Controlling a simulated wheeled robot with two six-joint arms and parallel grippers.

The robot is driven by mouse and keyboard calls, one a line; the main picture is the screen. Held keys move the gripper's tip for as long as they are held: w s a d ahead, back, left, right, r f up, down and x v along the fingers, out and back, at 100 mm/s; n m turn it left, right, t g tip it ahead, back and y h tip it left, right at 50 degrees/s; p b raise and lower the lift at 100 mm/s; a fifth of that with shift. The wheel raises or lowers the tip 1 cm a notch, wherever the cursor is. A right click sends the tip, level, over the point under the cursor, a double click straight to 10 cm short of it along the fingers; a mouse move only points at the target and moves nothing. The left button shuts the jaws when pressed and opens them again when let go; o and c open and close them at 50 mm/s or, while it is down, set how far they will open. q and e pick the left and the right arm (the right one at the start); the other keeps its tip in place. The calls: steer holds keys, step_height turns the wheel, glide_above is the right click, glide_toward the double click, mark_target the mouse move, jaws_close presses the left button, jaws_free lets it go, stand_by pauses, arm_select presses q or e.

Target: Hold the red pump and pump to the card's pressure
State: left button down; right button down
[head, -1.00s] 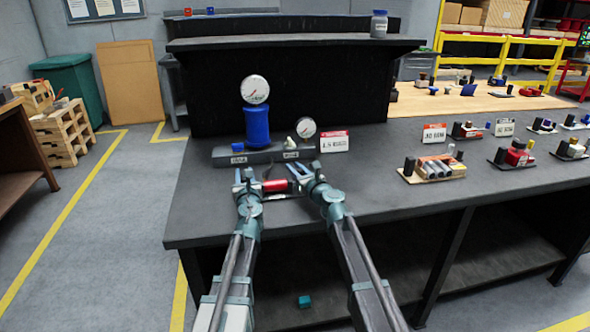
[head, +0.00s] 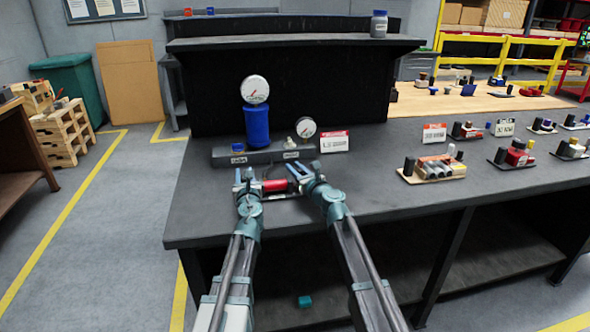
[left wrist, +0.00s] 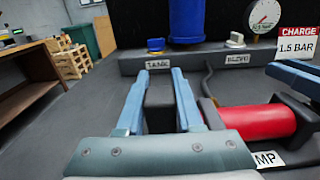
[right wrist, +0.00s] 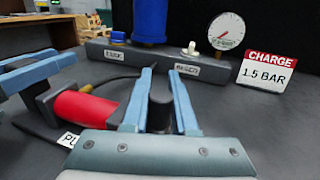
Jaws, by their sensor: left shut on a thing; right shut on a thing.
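The red pump (head: 276,186) lies on the dark bench between my grippers; it also shows in the left wrist view (left wrist: 258,122) and right wrist view (right wrist: 84,108). My left gripper (left wrist: 158,88) is shut on the black block (left wrist: 160,108) at the pump's left end. My right gripper (right wrist: 160,88) is shut on the black handle (right wrist: 160,115) at its right end. The charge card (right wrist: 265,70) reads 1.5 BAR. A small gauge (right wrist: 226,31) stands beside it. A larger gauge (head: 255,90) tops the blue tank (head: 257,125). I cannot read the pressures exactly.
A grey base block (head: 262,155) behind the pump carries the tank, a blue knob (left wrist: 156,45) and a pale knob (left wrist: 235,40). A dark hose runs near the pump. Trays of small parts (head: 432,168) stand to the right. The bench's front edge is close.

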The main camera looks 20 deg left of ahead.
steer(key=w+d, duration=0.2)
steer(key=d, duration=0.1)
steer(key=w+d, duration=0.1)
steer(key=shift+d, duration=0.35)
steer(key=c, duration=0.7)
jaws_free()
steer(key=shift+s, duration=0.15)
steer(key=shift+s+d, duration=0.2)
steer(key=v, duration=1.1)
steer(key=shift+d, duration=0.1)
